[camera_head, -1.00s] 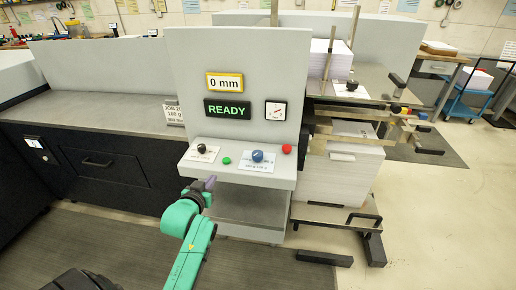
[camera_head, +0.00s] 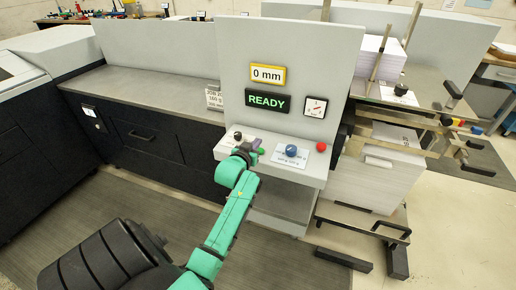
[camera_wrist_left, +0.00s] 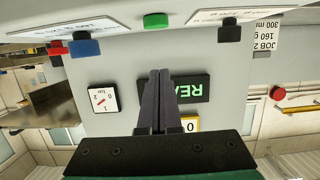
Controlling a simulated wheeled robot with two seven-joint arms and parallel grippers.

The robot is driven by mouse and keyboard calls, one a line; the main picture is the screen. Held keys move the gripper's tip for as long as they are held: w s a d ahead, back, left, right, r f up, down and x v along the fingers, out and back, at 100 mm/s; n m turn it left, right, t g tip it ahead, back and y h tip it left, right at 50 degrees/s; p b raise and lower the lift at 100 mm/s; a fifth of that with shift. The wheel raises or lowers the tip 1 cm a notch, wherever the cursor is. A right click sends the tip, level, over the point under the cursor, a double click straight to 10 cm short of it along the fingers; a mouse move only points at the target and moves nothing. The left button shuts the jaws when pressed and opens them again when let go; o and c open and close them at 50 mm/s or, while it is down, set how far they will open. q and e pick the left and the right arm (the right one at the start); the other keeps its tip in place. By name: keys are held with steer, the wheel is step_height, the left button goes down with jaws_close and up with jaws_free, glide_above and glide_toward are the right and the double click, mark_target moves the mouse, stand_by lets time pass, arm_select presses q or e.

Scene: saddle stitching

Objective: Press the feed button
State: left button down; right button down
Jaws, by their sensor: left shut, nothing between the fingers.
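The control shelf (camera_head: 225,153) holds a green button (camera_head: 261,151), a blue knob (camera_head: 291,150), a red button (camera_head: 321,147) and a black knob (camera_head: 238,135). I cannot read which is the feed button. My left gripper (camera_head: 249,149) is shut and empty, at the shelf just left of the green button; I cannot tell if it touches anything. In the left wrist view, upside down, the shut fingers (camera_wrist_left: 160,74) point toward the shelf, with the green button (camera_wrist_left: 155,20) beyond their tips, apart in the picture. My right gripper is not in view.
The upright panel behind the shelf carries a "0 mm" display (camera_head: 267,74), a green "READY" display (camera_head: 268,102) and a small dial (camera_head: 315,107). Paper stacks (camera_head: 375,175) and metal rods stand to the right. A dark cabinet (camera_head: 150,150) is on the left.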

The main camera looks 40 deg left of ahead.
arm_select(q)
steer(key=f, duration=0.1)
steer(key=w+f, duration=0.1)
steer(key=f, duration=0.1)
steer(key=shift+w+a+f+p, duration=0.25)
steer(key=shift+p, duration=0.15)
steer(key=shift+f, duration=0.3)
steer(key=shift+s+f, duration=0.1)
